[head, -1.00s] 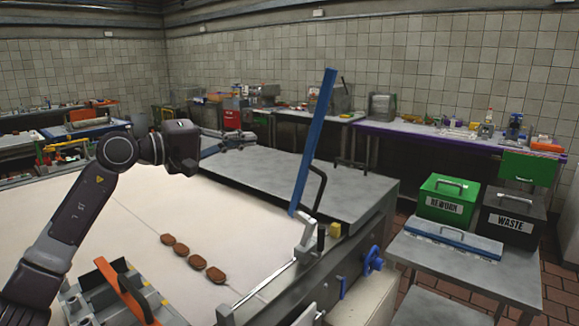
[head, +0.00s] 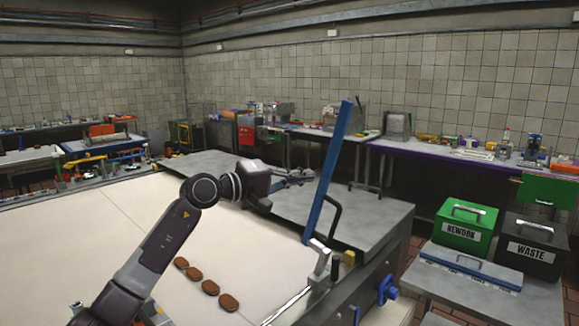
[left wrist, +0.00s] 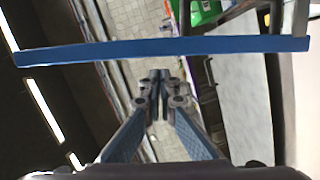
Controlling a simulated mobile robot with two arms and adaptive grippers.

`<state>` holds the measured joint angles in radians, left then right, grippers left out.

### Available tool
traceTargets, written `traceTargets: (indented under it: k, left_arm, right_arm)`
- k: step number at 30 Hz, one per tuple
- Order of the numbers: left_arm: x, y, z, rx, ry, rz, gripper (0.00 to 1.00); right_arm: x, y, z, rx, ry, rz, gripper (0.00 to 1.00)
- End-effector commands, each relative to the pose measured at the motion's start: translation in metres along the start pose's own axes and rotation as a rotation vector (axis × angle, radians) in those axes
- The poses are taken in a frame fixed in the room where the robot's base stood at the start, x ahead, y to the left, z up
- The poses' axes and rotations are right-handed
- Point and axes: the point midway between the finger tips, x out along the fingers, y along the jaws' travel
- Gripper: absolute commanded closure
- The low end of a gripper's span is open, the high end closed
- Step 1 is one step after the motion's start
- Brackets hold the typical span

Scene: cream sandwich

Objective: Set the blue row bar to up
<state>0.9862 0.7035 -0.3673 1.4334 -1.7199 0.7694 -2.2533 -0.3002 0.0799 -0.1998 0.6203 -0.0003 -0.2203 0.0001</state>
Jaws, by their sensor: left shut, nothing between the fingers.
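The blue row bar (head: 328,170) stands up steeply in the head view, leaning a little to the right, from a pale bracket at the belt's right edge. It also crosses the upper part of the left wrist view (left wrist: 160,49) from side to side. My left gripper (head: 312,174) is close to the bar, on its left in the head view. In the left wrist view its fingertips (left wrist: 159,76) are together with nothing between them, just below the bar in the picture; I cannot tell if they touch it. My right gripper is not in view.
Several brown biscuits (head: 210,288) lie in a row on the cream belt (head: 110,240). A grey metal plate (head: 365,215) with a black handle lies behind the bar. Green (head: 464,226) and dark (head: 530,245) labelled bins stand on a side table at right.

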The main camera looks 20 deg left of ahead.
Motion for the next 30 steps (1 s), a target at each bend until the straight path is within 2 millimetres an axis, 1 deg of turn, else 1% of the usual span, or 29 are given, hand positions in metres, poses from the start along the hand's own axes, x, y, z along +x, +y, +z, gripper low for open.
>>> traceTargets:
  k: [1,5,16,18,24,27,30]
  left_arm:
    - [0.001,0.002,0.005,0.001,-0.001,0.000,1.00]
    - [0.002,0.001,0.011,0.000,0.001,0.001,1.00]
    - [0.003,0.001,0.014,0.003,0.001,0.001,1.00]
    - [0.004,0.002,0.019,0.024,0.000,-0.003,1.00]
    - [0.010,0.009,0.043,0.117,-0.001,-0.025,1.00]
    - [0.011,0.011,0.049,0.137,0.000,-0.032,1.00]
    - [0.012,0.012,0.050,0.140,-0.002,-0.034,1.00]
  right_arm:
    - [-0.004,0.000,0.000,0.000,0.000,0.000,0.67]
    - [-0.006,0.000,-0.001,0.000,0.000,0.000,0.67]
    - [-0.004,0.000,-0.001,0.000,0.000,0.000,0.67]
    - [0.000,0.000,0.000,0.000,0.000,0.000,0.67]
    - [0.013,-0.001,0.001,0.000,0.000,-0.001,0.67]
    - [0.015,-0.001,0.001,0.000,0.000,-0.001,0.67]
    - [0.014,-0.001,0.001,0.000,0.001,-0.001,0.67]
